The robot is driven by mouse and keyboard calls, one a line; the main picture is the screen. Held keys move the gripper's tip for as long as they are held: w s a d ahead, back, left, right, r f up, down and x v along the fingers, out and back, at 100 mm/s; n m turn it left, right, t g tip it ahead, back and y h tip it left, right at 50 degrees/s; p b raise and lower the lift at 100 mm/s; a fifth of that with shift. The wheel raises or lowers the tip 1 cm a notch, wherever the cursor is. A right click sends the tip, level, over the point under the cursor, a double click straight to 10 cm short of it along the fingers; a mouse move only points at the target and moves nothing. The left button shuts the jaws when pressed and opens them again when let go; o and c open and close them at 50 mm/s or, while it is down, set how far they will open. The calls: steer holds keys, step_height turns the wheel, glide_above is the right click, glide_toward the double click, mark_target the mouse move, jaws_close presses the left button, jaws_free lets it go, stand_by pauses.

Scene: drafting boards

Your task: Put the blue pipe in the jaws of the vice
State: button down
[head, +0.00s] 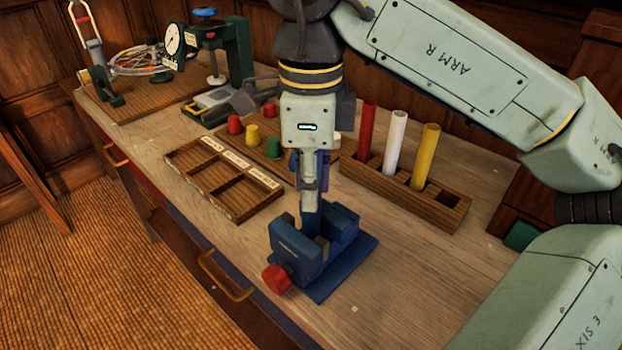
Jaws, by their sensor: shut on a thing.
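The blue vice (314,266) stands on the bench in the front middle, with a red knob (277,279) at its front left. My gripper (310,198) points down directly over the vice and is shut on the blue pipe (309,221). Only a little of the pipe shows, below the fingertips at the gap between the jaws; my gripper hides most of it. I cannot tell how deep the pipe sits or whether it touches the jaws.
A wooden rack (455,212) to the right holds red, white and yellow pipes upright. A dark green press (238,55) stands behind. The bench right of the vice is clear.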

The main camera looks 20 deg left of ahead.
steer(key=c, duration=1.8)
jaws_free()
steer(key=shift+f, duration=0.2)
steer(key=shift+c, duration=0.2)
steer(key=o, duration=0.4)
steer(key=shift+r, duration=0.1)
steer(key=shift+o, duration=0.2)
step_height(320, 180, up, 12)
steer(key=shift+r+p, duration=0.15)
steer(key=shift+p, duration=0.75)
